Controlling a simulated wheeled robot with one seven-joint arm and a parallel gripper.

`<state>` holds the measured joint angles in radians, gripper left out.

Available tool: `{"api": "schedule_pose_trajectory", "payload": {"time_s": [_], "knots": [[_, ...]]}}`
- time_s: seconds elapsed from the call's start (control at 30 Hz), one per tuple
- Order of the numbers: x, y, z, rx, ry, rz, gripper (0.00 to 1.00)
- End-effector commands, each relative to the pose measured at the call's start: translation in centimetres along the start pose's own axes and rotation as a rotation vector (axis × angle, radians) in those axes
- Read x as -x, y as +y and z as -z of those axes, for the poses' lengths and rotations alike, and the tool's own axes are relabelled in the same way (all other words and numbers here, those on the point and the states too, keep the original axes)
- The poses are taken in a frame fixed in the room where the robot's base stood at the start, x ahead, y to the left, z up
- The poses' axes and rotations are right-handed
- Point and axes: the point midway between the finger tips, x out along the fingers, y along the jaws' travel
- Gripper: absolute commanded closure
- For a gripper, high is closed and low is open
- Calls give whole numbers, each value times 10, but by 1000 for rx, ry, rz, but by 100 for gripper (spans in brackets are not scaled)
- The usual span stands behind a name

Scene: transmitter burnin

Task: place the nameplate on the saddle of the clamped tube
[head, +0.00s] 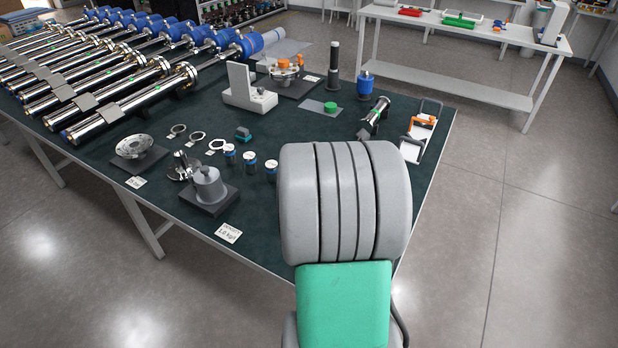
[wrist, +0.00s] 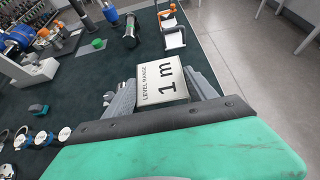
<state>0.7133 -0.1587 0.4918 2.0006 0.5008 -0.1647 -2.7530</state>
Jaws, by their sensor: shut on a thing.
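The nameplate (wrist: 160,80) is a pale square plate reading "LEVEL RANGE 1 m". My gripper (wrist: 162,92) is shut on it, one grey finger at each side, with the text facing the wrist camera. In the head view my own arm hides the gripper and plate. A short steel tube (head: 377,112) lies tilted near the table's right edge, and it shows ahead of the plate in the wrist view (wrist: 131,32). Its clamp and saddle are too small to make out. The plate is apart from this tube.
Long steel tubes (head: 120,98) with blue heads fill the table's far left. Small jars (head: 250,163) are left of my arm.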

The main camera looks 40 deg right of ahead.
Motion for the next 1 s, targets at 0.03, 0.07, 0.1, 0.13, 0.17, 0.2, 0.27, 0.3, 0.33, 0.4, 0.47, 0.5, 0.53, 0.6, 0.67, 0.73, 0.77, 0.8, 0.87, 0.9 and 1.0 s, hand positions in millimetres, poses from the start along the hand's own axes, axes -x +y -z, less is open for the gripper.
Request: {"api": "schedule_pose_trajectory", "payload": {"time_s": [0.03,0.07,0.1,0.13,0.17,0.2,0.27,0.3,0.33,0.4,0.47,0.5,0.53,0.6,0.67,0.73,0.77,0.8,0.87,0.9,1.0], "knots": [[0,0,-1,0,-1,0,82],[0,0,-1,0,-1,0,82],[0,1,0,0,-1,0,82],[0,2,0,1,-1,-1,82],[0,4,1,1,0,-1,82],[-1,8,3,2,0,-1,82],[-2,18,7,3,1,-4,82],[-3,26,10,5,1,-3,82],[-4,32,13,4,1,-4,82],[-7,46,19,4,1,-3,82],[-9,57,24,4,1,-2,82],[-10,65,27,4,1,-2,82],[-11,70,30,4,1,-1,82],[-13,83,35,3,1,0,82],[-15,94,41,3,2,-1,82],[-21,102,53,3,2,2,82],[-23,106,58,4,2,1,82],[-26,112,63,2,2,1,82],[-30,120,71,3,0,1,82],[-32,124,75,1,0,1,82],[-36,131,83,0,-1,1,82]]}}
